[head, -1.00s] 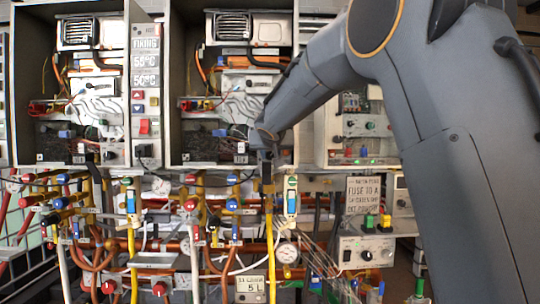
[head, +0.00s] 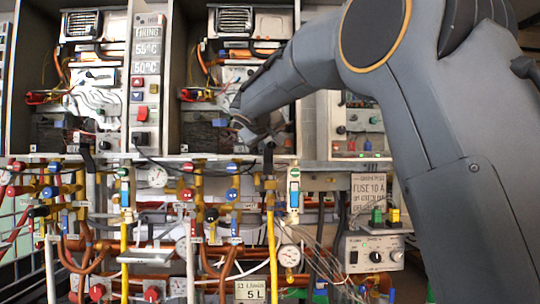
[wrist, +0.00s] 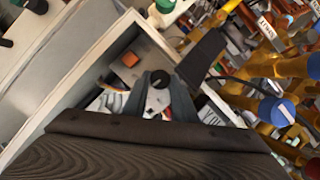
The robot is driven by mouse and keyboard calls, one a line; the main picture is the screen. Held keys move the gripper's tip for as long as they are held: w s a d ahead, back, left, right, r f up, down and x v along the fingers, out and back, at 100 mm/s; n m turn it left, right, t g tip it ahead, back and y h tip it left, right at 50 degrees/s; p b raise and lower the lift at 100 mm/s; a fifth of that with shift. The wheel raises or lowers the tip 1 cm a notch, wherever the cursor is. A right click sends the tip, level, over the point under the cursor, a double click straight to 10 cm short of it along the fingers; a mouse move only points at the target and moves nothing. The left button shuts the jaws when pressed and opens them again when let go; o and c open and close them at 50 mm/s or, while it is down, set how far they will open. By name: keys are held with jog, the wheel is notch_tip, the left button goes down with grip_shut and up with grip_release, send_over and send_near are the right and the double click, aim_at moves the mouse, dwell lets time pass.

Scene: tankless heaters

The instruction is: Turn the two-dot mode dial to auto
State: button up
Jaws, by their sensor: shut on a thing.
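A dark round dial (wrist: 160,80) shows in the wrist view, between the tips of my gripper (wrist: 157,92). My two grey fingers are shut on it from either side. Its dots and the marks around it are too small to read, so I cannot tell its setting. It sits inside a pale open-fronted heater housing (wrist: 75,93). In the head view my gripper (head: 246,132) reaches into the lower part of the middle heater cabinet (head: 173,110), and my arm hides the dial there.
Brass valves with a blue cap (wrist: 277,111) crowd the right of the wrist view. In the head view, pipes and a gauge (head: 289,256) fill the space below the cabinets. A control box (head: 374,254) stands lower right.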

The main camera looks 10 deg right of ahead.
jog(key=shift+f+n+h+b, duration=0.1)
jog(key=shift+n+h+b, duration=0.25)
jog(key=shift+b, duration=0.25)
jog(key=shift+n, duration=0.25)
jog(key=o, duration=1)
jog(key=shift+o, duration=0.2)
jog(key=shift+a, duration=0.1)
jog(key=b+v, duration=0.1)
jog(key=v, duration=0.6)
jog(key=shift+s, duration=0.4)
jog(key=shift+a, duration=0.1)
